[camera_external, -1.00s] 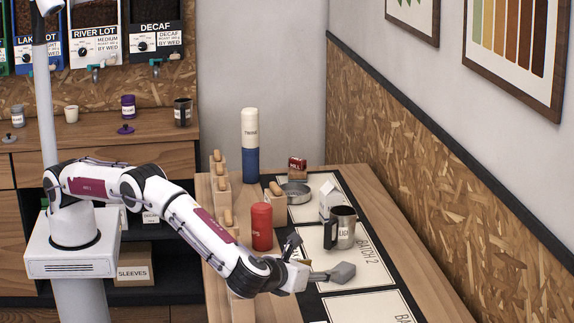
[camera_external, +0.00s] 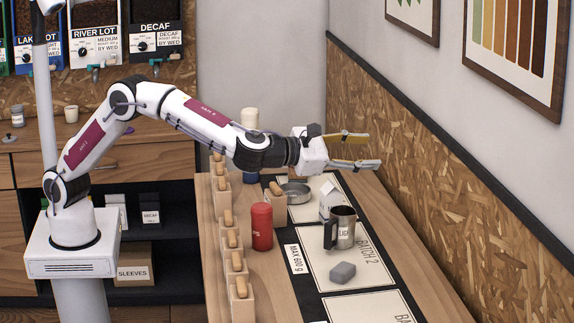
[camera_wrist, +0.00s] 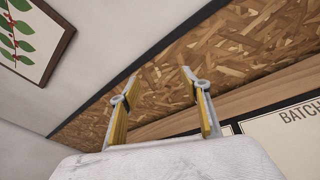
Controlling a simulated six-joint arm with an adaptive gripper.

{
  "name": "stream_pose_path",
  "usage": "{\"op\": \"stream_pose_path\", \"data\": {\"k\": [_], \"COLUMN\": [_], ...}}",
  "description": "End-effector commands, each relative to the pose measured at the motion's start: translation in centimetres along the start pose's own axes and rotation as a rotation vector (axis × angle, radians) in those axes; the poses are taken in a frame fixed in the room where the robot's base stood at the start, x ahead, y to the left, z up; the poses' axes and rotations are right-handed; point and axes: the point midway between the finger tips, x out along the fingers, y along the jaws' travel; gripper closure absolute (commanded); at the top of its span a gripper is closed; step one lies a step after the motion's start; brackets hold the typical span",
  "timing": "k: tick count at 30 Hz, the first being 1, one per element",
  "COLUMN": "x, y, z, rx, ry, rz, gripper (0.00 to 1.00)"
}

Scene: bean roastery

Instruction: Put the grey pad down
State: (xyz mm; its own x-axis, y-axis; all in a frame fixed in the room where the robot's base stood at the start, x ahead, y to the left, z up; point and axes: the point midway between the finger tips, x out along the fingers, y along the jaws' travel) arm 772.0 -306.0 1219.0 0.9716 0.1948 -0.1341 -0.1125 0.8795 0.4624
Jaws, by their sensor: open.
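The grey pad (camera_external: 342,272) lies on the pale Batch 2 panel (camera_external: 368,253) of the dark mat, in front of the steel mug. My gripper (camera_external: 372,151) is raised well above the table, near the wall side, with its two yellow-lined fingers apart and nothing between them. In the wrist view my gripper (camera_wrist: 160,88) also shows spread and empty fingers. The pad is not visible in the wrist view.
A red canister (camera_external: 262,227) stands to the left, near a row of wooden blocks with scoops. The chipboard wall (camera_external: 440,185) is to the right.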

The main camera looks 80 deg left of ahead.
Motion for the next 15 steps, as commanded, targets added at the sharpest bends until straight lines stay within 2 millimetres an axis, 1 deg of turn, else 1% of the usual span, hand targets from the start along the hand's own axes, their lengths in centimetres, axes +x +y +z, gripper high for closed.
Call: {"op": "stream_pose_path", "data": {"k": [1,6,9,15], "x": [-0.1,-1.0,-1.8,-4.0], "y": [1.3,4.2,5.8,8.8], "z": [1.0,3.5,4.6,5.9], "rx": [0.039,0.204,0.305,0.516], "ry": [-0.021,-0.096,-0.138,-0.216], "rz": [-0.016,-0.080,-0.115,-0.181], "gripper": [0.53,0.53,0.53,0.53]}}
